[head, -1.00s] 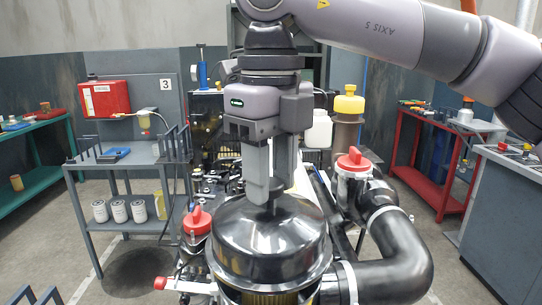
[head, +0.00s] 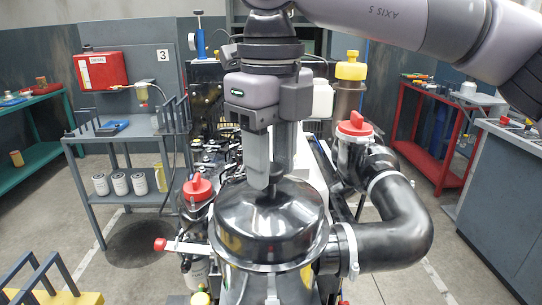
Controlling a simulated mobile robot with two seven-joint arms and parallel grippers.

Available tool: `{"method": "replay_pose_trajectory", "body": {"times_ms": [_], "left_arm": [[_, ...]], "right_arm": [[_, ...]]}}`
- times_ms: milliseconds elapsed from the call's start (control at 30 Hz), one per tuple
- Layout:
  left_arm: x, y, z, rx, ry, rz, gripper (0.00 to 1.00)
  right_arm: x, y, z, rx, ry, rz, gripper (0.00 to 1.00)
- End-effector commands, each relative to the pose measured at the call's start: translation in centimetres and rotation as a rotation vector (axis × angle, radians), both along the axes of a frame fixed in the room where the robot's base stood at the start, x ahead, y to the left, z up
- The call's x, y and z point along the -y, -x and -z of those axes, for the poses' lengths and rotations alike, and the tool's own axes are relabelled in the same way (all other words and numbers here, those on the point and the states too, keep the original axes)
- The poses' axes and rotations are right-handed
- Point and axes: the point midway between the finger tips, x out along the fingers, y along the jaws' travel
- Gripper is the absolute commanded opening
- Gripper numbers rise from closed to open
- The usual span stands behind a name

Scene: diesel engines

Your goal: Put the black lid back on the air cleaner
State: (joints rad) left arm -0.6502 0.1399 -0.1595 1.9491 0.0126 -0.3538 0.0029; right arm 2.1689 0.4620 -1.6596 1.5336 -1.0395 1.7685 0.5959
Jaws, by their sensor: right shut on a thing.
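The black lid (head: 270,215) is a glossy domed cover with a knob on top, level over the air cleaner (head: 262,285), a grey metal canister at the bottom centre. The lid's lower edge meets the canister's rim with no clear gap at the front; whether it is fully seated I cannot tell. My right gripper (head: 270,186) comes down from above and is shut on the lid's knob, its fingers hiding part of it. My left gripper is not in view.
A black elbow pipe (head: 402,235) runs from the canister's right side, near a red-capped housing (head: 355,150). A red-tipped lever (head: 180,246) sticks out at left. Another red cap (head: 197,188) stands close behind it. A grey cart (head: 125,135) stands at left.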

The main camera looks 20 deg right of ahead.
Motion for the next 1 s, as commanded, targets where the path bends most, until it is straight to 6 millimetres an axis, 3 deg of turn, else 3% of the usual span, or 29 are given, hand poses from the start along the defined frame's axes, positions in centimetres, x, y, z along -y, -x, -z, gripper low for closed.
{"method": "replay_pose_trajectory", "body": {"times_ms": [400, 433, 500, 700, 767, 1000], "left_arm": [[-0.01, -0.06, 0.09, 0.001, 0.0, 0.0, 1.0], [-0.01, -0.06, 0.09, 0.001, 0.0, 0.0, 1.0], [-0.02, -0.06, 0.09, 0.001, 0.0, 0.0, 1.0], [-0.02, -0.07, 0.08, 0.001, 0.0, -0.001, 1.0], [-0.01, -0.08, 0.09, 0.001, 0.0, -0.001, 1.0], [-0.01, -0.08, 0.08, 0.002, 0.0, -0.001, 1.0]], "right_arm": [[-0.02, 0.05, 0.08, 0.001, -0.002, 0.0, 0.0], [-0.02, 0.05, 0.08, 0.001, -0.002, 0.0, 0.45], [-0.01, 0.04, 0.09, 0.0, -0.001, 0.0, 0.68], [-0.01, 0.05, 0.11, 0.0, -0.001, 0.0, 0.68], [-0.01, 0.05, 0.18, -0.001, 0.0, 0.0, 0.6], [-0.01, 0.05, 0.16, 0.0, 0.0, 0.0, 0.6]]}}
